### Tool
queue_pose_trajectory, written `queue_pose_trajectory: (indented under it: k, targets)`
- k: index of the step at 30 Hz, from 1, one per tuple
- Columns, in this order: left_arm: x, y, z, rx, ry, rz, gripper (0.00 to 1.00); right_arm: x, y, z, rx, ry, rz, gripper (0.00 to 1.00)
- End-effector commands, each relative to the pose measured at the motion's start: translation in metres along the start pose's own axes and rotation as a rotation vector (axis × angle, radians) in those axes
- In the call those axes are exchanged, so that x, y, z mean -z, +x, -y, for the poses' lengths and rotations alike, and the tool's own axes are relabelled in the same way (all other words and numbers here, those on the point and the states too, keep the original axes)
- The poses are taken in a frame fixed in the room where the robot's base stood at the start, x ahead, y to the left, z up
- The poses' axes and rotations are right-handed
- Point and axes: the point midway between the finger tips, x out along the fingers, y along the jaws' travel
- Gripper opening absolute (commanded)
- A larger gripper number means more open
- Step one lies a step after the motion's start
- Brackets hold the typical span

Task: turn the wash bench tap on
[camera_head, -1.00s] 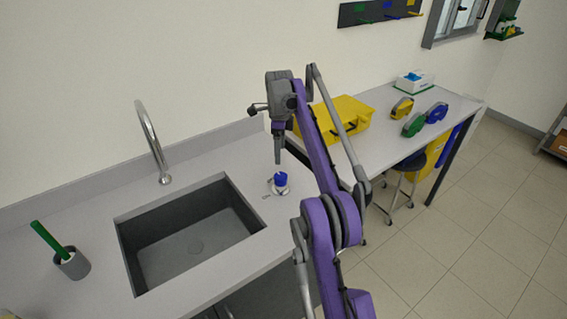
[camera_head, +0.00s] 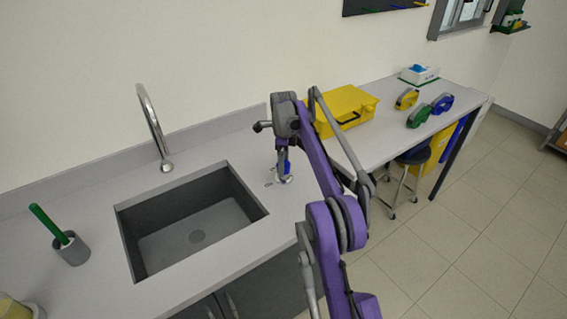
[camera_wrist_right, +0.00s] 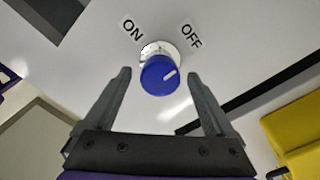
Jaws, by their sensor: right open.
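The tap knob is a blue cap on a pale round base, on the bench right of the sink; in the right wrist view the blue knob (camera_wrist_right: 160,76) has a white mark that points up and right, toward the OFF label (camera_wrist_right: 191,37). The ON label (camera_wrist_right: 132,31) is on its left. My right gripper (camera_wrist_right: 160,85) is open, with a finger on each side of the knob and gaps to both. In the head view my right gripper (camera_head: 282,165) is over the knob (camera_head: 287,168), partly hiding it. The curved spout (camera_head: 152,125) stands behind the sink (camera_head: 190,220). My left gripper is out of view.
A green-handled brush stands in a grey cup (camera_head: 73,250) left of the sink. A yellow case (camera_head: 345,108) lies on the second table to the right, with yellow, green and blue items beyond it. A stool (camera_head: 412,158) stands by that table.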

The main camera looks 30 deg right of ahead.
Motion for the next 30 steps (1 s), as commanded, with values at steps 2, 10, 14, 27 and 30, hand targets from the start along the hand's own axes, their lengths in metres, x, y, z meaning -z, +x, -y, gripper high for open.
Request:
queue_pose_trajectory:
  k: [2, 10, 14, 27, 30]
  targets:
    - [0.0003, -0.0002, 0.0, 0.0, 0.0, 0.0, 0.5, -0.0001, -0.0005, 0.0, 0.0, 0.0, 0.0, 0.89]
    - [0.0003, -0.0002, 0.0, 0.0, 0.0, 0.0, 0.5, 0.0001, -0.0006, 0.0, 0.0, 0.0, 0.0, 0.5]
    - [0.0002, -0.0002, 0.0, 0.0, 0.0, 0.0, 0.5, 0.0001, -0.0006, 0.0, 0.0, 0.0, 0.0, 0.26]
    - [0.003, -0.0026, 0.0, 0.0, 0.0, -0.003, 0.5, 0.0001, -0.0012, 0.0001, 0.0, -0.045, 0.0, 0.03]
    - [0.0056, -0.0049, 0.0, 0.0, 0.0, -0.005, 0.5, 0.0, -0.0017, 0.0003, -0.001, -0.095, 0.0, 0.03]
